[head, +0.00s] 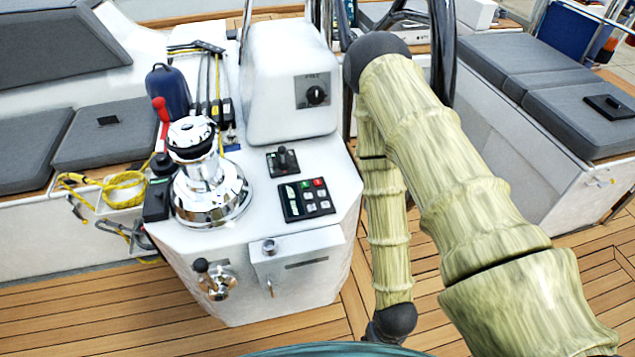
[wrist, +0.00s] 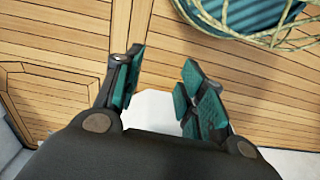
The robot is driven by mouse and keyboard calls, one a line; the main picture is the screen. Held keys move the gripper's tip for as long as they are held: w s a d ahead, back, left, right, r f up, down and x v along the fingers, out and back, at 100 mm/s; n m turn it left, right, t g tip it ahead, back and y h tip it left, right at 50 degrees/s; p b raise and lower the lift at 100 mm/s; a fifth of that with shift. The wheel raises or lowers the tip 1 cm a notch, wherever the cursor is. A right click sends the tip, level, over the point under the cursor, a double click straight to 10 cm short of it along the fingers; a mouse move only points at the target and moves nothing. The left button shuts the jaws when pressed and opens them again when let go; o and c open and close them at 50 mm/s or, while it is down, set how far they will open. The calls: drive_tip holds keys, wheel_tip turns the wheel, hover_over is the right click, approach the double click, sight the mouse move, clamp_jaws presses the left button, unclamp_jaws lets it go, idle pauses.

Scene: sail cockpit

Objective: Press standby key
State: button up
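A black keypad (head: 306,200) lies on the sloping top of the white console (head: 335,215) in the head view. It has a small display at its left, a red key (head: 319,184), a green key (head: 305,185) and several pale keys. The key labels are too small to read, so I cannot tell which is standby. My gripper (wrist: 163,72) shows in the wrist view, its two teal-padded fingers spread apart with nothing between them. A white surface shows below and between the fingers, over the wooden deck. The keypad is not visible in the wrist view, and the gripper is not visible in the head view.
A black joystick (head: 283,160) sits just behind the keypad. A chrome winch (head: 205,180) stands to its left, and a white pod with a knob (head: 316,94) rises behind. A chrome lever (head: 213,280) projects from the console front. Wooden deck (head: 130,310) lies open in front.

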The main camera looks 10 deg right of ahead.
clamp_jaws()
idle(1.2)
